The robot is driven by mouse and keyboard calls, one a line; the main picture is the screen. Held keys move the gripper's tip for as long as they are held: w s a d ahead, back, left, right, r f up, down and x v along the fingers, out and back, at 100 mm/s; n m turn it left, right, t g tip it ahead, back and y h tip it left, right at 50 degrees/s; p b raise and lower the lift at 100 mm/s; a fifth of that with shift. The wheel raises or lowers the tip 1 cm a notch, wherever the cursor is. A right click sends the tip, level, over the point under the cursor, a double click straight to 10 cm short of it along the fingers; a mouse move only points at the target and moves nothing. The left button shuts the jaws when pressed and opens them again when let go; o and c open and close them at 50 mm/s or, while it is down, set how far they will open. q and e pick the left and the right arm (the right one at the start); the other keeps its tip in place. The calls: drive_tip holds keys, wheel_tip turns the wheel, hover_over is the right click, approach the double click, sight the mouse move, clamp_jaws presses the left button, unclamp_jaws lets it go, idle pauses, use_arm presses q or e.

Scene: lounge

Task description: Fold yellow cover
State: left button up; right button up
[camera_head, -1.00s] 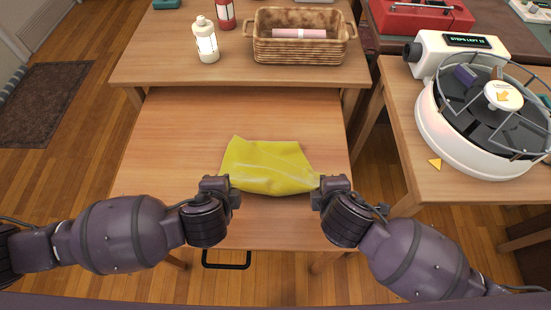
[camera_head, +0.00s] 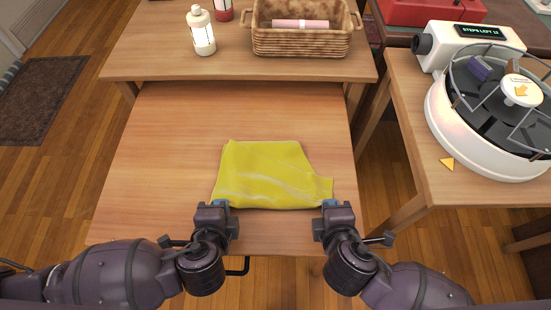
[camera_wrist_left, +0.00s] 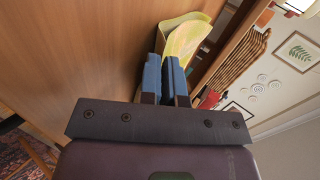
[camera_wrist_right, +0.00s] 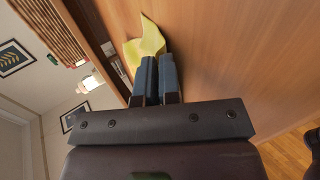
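The yellow cover (camera_head: 265,175) lies on the wooden table, creased, with its far edge shorter than its near edge. My left gripper (camera_head: 220,206) is at its near left corner, and its blue fingers (camera_wrist_left: 165,75) are close together with cover at their tips. My right gripper (camera_head: 329,205) is at the near right corner, its blue fingers (camera_wrist_right: 157,72) likewise close together against the cover (camera_wrist_right: 147,42). Both look shut on the cloth, though the pinched corners are mostly hidden.
The table (camera_head: 170,150) is bare around the cover. A higher table behind holds a wicker basket (camera_head: 300,44) and a white bottle (camera_head: 201,32). A round white machine (camera_head: 480,150) stands on a side table at right.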

use_arm(q)
drive_tip(key=o, duration=0.7)
use_arm(e)
drive_tip(key=o, duration=0.7)
use_arm(q)
drive_tip(key=shift+o, duration=0.2)
use_arm(e)
drive_tip(key=shift+o, duration=0.2)
use_arm(q)
drive_tip(key=s+r, duration=0.6)
drive_tip(key=r, duration=0.3)
use_arm(e)
drive_tip(key=s+r, duration=0.6)
drive_tip(key=r, duration=0.3)
